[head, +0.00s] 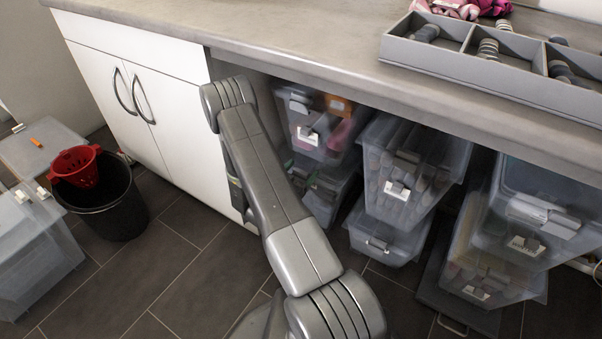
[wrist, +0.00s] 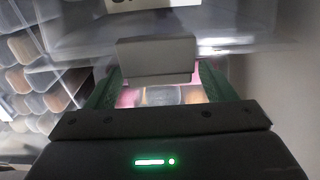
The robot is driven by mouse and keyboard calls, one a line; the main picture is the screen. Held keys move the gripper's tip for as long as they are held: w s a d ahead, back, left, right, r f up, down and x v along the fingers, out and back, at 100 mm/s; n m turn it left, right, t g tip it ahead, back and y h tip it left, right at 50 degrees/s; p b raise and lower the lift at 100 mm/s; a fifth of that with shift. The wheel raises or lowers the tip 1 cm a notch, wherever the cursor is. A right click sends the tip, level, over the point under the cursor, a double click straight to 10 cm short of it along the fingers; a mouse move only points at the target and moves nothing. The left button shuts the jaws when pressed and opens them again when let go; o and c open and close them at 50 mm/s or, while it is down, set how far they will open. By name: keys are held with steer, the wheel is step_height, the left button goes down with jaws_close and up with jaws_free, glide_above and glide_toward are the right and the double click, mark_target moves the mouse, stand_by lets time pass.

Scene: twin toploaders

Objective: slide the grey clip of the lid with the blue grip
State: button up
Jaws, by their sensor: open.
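In the wrist view a plain grey clip (wrist: 155,52) hangs at the front edge of a clear box lid (wrist: 235,40), blurred. My gripper (wrist: 159,76) is open, with one dark green finger on each side of the clip. A small gap seems to show at each side; contact cannot be told. Pink and pale contents show below the clip. No blue grip is visible in either view. In the head view my arm hides the gripper, and I cannot tell for sure which box the clip belongs to.
Clear boxes stand stacked under the counter (head: 290,45), among them a left one (head: 350,148) and a middle one (head: 440,160). A grey divided tray (head: 470,75) lies on the counter. A black bucket (head: 110,215) with a red strainer (head: 75,165) stands left.

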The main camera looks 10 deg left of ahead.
steer(key=shift+w+d, duration=0.1)
steer(key=shift+w, duration=0.05)
steer(key=shift+c, duration=0.2)
steer(key=c, duration=1.4)
steer(key=shift+o, duration=0.2)
steer(key=shift+b+x, duration=0.55)
steer(key=shift+x, duration=0.4)
steer(key=o, duration=1.4)
